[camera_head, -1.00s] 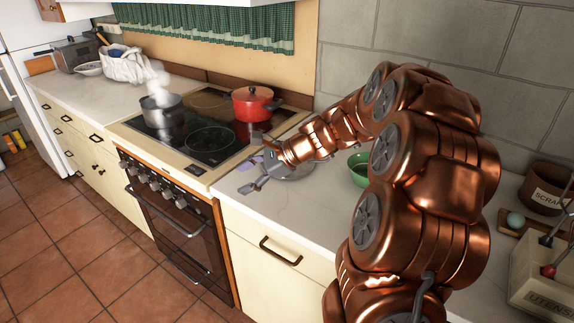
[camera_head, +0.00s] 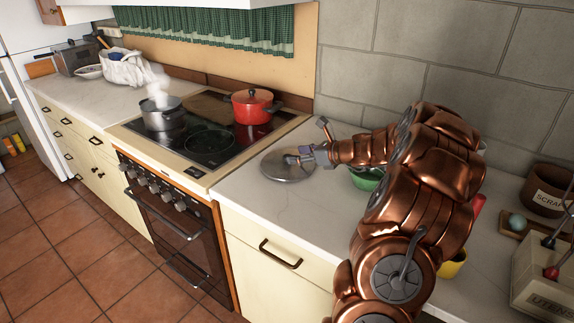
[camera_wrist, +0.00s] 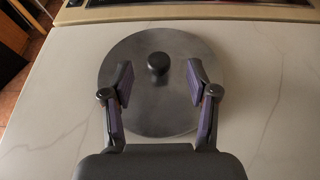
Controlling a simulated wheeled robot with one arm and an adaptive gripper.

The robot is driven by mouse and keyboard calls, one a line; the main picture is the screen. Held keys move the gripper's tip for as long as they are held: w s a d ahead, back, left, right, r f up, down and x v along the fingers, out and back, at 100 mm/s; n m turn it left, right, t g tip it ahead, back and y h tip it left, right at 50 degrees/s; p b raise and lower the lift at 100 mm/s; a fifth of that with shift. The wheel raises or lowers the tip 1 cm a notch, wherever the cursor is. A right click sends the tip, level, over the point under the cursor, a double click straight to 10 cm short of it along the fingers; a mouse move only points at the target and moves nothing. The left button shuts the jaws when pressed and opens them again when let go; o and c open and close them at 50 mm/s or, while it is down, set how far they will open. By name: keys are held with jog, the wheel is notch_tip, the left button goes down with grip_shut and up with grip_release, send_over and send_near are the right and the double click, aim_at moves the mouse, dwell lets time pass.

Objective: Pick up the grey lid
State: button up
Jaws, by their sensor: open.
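The grey lid (camera_head: 283,167) is a round metal disc lying flat on the pale countertop, right of the stove. In the wrist view the lid (camera_wrist: 150,112) shows nearly whole, with a dark round knob (camera_wrist: 157,64) at its middle. My gripper (camera_head: 299,158) is over the lid in the head view. In the wrist view my gripper (camera_wrist: 157,78) is open, its two purple-padded fingers spread to either side of the knob line, with the knob just beyond the fingertips. Nothing is between the fingers. I cannot tell the exact height above the lid.
A steaming grey pot (camera_head: 163,116) and a red pot (camera_head: 252,107) stand on the stove (camera_head: 200,143). A green bowl (camera_head: 367,180) is partly hidden by my arm. The countertop (camera_head: 250,200) in front of the lid is clear.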

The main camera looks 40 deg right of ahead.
jog(key=x, duration=0.4)
jog(key=shift+w+a+f+p, duration=0.2)
jog(key=shift+f+p, duration=0.15)
jog(key=shift+f, duration=0.05)
jog(key=shift+c, duration=0.2)
grip_shut()
